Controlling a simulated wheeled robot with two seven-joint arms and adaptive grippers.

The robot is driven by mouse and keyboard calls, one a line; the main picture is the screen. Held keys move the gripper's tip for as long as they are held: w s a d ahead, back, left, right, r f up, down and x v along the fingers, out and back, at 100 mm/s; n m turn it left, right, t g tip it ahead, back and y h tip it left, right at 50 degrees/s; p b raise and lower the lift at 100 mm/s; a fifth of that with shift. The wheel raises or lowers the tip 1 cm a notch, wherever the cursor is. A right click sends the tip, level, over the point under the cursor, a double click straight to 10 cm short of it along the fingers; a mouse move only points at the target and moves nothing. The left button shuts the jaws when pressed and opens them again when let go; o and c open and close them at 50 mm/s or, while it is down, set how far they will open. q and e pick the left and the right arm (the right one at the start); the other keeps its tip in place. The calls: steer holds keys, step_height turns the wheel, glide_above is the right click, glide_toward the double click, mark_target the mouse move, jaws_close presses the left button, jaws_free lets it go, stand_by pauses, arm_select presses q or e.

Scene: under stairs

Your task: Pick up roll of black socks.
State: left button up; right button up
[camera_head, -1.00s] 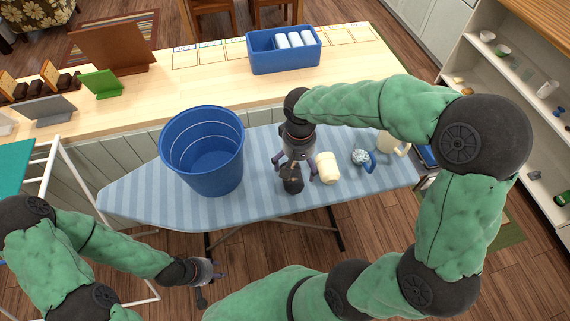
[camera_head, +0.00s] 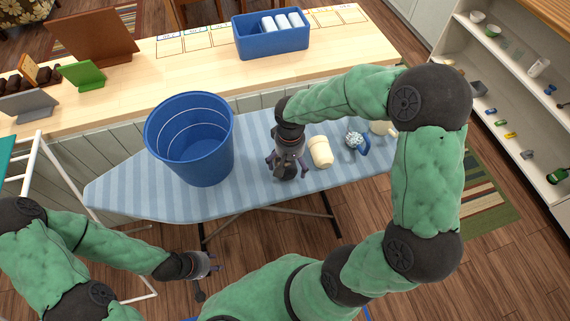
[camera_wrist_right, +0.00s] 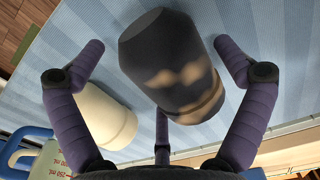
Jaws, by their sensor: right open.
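The roll of black socks (camera_wrist_right: 165,75) lies on the blue striped ironing board (camera_head: 130,195). In the head view it is mostly hidden under my right gripper (camera_head: 287,166). In the right wrist view my right gripper (camera_wrist_right: 160,55) is open, its purple fingers spread on both sides of the roll and one finger below it. I see no clear grip on the roll. A cream sock roll (camera_head: 321,152) lies just right of the gripper; it also shows in the right wrist view (camera_wrist_right: 103,117). My left gripper (camera_head: 210,266) hangs off the board's front, its jaw state unclear.
A large blue bucket (camera_head: 190,150) stands on the board to the left. A patterned blue-and-white item (camera_head: 356,143) and a cream mug (camera_head: 383,128) stand to the right. A blue divided bin (camera_head: 272,43) is on the wooden counter (camera_head: 200,70) behind.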

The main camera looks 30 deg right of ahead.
steer(key=shift+f, duration=0.15)
steer(key=c, duration=1)
steer(key=shift+r+p, duration=0.3)
steer(key=shift+r, duration=0.35)
step_height(320, 180, up, 2)
steer(key=shift+w+r+p, duration=0.1)
steer(key=shift+r+p, duration=0.1)
steer(key=shift+p, duration=0.3)
steer(key=w+d+r+p, duration=0.1)
steer(key=w+d+r, duration=0.2)
steer(key=r, duration=0.2)
steer(key=shift+w, duration=0.15)
steer(key=w+d+r, duration=0.1)
steer(key=w, duration=0.1)
steer(key=w+d+r+p, duration=0.1)
steer(key=w+d, duration=0.1)
steer(key=w+d+r+p, duration=0.1)
steer(key=w+d, duration=0.1)
steer(key=shift+d+r, duration=0.2)
steer(key=shift+r, duration=0.15)
steer(key=shift+w+d+r, duration=0.3)
steer(key=shift+w+d, duration=0.15)
steer(key=shift+d, duration=0.05)
